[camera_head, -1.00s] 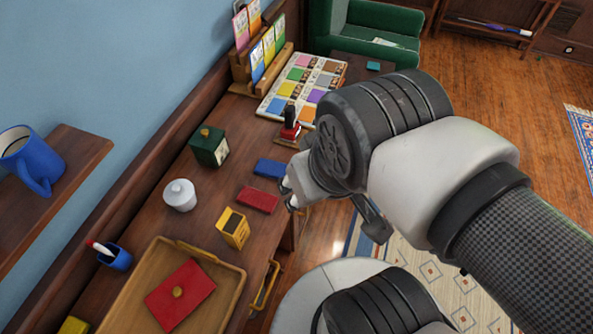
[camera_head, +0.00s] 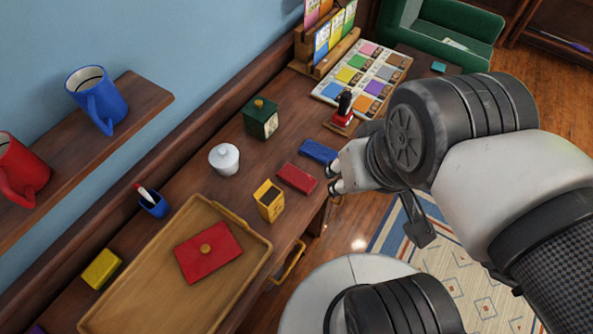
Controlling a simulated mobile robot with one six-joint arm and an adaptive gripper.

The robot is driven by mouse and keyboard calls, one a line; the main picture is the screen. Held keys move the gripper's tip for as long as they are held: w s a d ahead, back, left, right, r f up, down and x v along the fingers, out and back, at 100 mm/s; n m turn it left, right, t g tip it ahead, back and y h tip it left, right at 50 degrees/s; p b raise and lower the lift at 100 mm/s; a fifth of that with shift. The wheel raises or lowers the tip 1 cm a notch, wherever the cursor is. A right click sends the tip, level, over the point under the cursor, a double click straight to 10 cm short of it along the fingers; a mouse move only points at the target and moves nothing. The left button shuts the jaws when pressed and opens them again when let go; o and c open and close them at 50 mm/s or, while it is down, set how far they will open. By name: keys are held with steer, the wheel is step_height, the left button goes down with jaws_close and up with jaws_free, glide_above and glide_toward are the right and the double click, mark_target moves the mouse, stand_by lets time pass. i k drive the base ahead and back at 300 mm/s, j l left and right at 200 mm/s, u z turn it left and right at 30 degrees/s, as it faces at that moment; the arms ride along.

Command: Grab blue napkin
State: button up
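A small blue folded cloth or block (camera_head: 318,151), which looks like the blue napkin, lies flat on the wooden desk (camera_head: 180,205). A similar red one (camera_head: 296,178) lies just in front of it. My gripper (camera_head: 333,179) is at the desk's right edge, close to the right ends of both. Its two fingertips show apart with nothing seen between them, so it looks open. The rest of the gripper is hidden behind my wrist. I cannot tell its exact height above the desk.
A yellow box (camera_head: 268,200), white jar (camera_head: 224,159), green box (camera_head: 261,118) and red-based stamp (camera_head: 343,111) stand around the napkin. A wooden tray (camera_head: 130,290) holds a red envelope (camera_head: 208,252). A wall shelf (camera_head: 150,95) carries mugs.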

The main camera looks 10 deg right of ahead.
mark_target(315, 151)
steer(key=i+l+u, duration=0.25)
steer(key=l, duration=0.2)
steer(key=i+l+u, duration=0.1)
steer(key=l+u, duration=0.15)
steer(key=l, duration=0.15)
steer(key=i+l+u, duration=0.2)
steer(key=l, duration=0.3)
steer(key=l+u, duration=0.25)
steer(key=l, duration=0.25)
